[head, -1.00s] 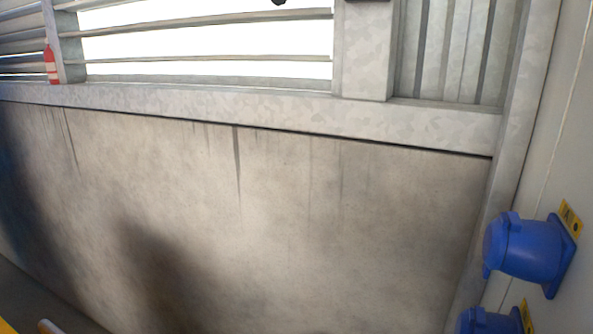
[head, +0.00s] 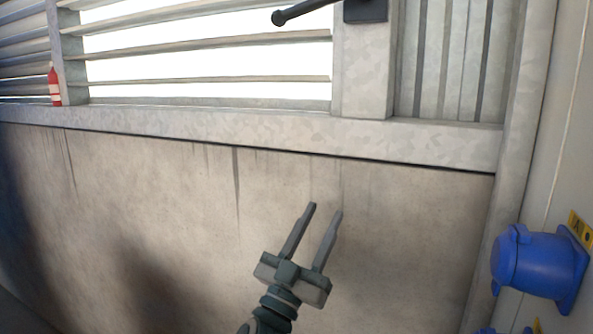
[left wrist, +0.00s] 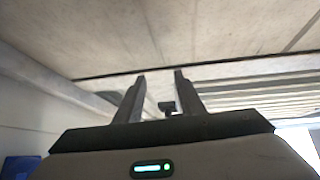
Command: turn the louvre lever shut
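The louvre lever (head: 305,10) is a dark bar with a round knob at its left end, at the top of the head view. It slopes up to the right toward a dark mount (head: 365,10) on the galvanised post; its upper part is cut off. The louvre slats (head: 205,45) stand apart with bright light between them. My left gripper (head: 326,210) is open and empty, below the lever, in front of the concrete wall. In the left wrist view its fingers (left wrist: 159,74) are apart; a small dark shape (left wrist: 168,107) shows between them, possibly the lever mount. My right gripper is not in view.
A galvanised ledge (head: 250,132) runs between the concrete wall (head: 150,200) and the louvre. Blue sockets (head: 535,265) stick out from the panel at right. A red bottle-like object (head: 54,88) stands at far left. The space between gripper and lever looks clear.

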